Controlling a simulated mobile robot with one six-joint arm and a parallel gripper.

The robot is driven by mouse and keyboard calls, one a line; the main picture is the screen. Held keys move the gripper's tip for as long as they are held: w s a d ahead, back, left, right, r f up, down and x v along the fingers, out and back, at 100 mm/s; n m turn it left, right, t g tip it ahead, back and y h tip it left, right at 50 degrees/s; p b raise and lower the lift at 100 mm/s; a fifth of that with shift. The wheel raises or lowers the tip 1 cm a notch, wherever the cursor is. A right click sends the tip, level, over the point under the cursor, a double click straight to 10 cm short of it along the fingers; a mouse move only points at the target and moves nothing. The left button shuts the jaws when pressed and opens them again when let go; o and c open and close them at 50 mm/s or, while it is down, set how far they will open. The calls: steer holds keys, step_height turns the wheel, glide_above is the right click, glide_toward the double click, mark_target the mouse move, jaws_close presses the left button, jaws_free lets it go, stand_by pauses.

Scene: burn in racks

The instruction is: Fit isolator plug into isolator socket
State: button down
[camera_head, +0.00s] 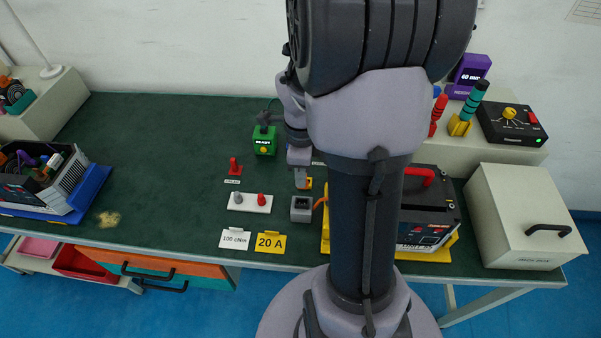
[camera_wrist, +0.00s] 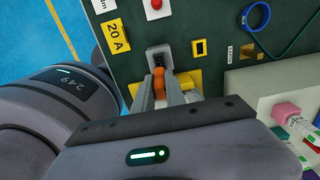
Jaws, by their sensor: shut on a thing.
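The grey isolator socket (camera_wrist: 158,55), a small box with a dark opening, stands on the green bench. In the head view the socket (camera_head: 301,209) is just left of my arm. My gripper (camera_wrist: 161,90) is shut on the orange isolator plug (camera_wrist: 158,80), right beside the socket. The plug's front end is at the near edge of the socket; I cannot tell whether it touches or has entered. A bit of orange (camera_head: 319,203) shows between socket and arm in the head view; the arm hides my fingers there.
A yellow "20 A" card (camera_head: 270,242) and a white card (camera_head: 234,239) stand at the front edge. A white plate (camera_head: 250,209) with two small knobs is left of the socket. A dark unit on a yellow tray (camera_head: 440,255) is right.

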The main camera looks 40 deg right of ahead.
steer(key=shift+f+b, duration=2.25)
steer(key=shift+f, duration=0.5)
steer(key=shift+f+b, duration=1.25)
steer(key=shift+b, duration=0.25)
steer(key=c, duration=1.3)
jaws_free()
step_height(320, 180, up, 18)
steer(key=p, duration=0.7)
steer(key=shift+f+p, duration=0.25)
steer(key=shift+p, duration=0.1)
